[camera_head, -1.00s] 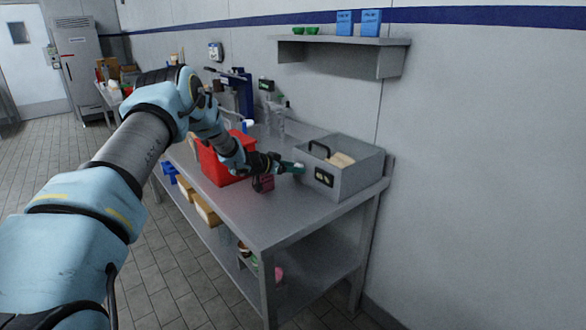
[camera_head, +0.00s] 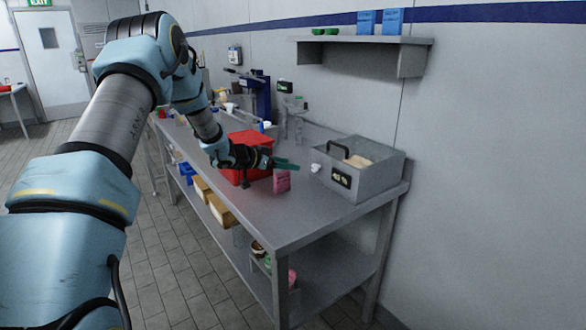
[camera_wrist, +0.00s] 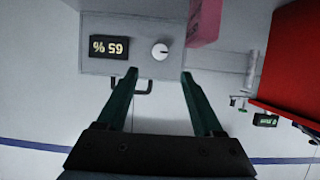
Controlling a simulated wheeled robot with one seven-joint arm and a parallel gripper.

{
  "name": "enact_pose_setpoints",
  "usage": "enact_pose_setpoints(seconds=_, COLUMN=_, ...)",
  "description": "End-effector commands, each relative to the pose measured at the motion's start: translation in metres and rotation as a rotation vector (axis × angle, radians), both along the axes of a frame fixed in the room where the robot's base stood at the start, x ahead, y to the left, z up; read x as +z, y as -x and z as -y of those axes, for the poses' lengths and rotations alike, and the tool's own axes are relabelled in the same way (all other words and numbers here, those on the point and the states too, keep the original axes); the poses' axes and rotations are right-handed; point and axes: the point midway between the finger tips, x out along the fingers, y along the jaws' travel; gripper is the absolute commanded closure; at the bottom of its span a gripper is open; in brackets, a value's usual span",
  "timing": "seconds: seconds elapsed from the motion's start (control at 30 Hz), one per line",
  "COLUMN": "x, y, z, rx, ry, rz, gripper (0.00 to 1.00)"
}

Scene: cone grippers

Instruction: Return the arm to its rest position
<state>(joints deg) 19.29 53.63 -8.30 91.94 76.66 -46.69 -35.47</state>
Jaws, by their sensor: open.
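My gripper (camera_head: 284,163) is at the end of my raised arm, over the workbench (camera_head: 285,215) in the head view. In the wrist view my gripper (camera_wrist: 158,76) shows two green fingers spread apart with nothing between them. Beyond the fingers is a grey box (camera_wrist: 100,70) with a display and a round white knob (camera_wrist: 160,51). The same grey box (camera_head: 375,180) stands at the bench's right end in the head view, apart from the fingertips. My forearm hides part of the bench's far left.
A red bin (camera_head: 240,178) stands just behind my gripper. A pink box (camera_head: 282,181) stands on the bench close below the fingers. A wall shelf (camera_head: 365,41) with blue boxes hangs above. A blue press (camera_head: 262,97) stands behind. The bench's front right area is clear.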

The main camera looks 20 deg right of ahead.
Motion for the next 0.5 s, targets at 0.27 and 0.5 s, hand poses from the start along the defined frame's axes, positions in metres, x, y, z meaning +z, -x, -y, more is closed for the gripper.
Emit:
enact_pose_setpoints(seconds=0.27, x=0.0007, y=0.0002, z=-0.0006, rx=0.0, ry=0.0, rz=0.0, gripper=0.32)
enact_pose_setpoints(seconds=0.5, x=0.0027, y=-0.002, z=-0.0036, rx=0.014, ry=-0.006, rz=0.002, gripper=0.32)
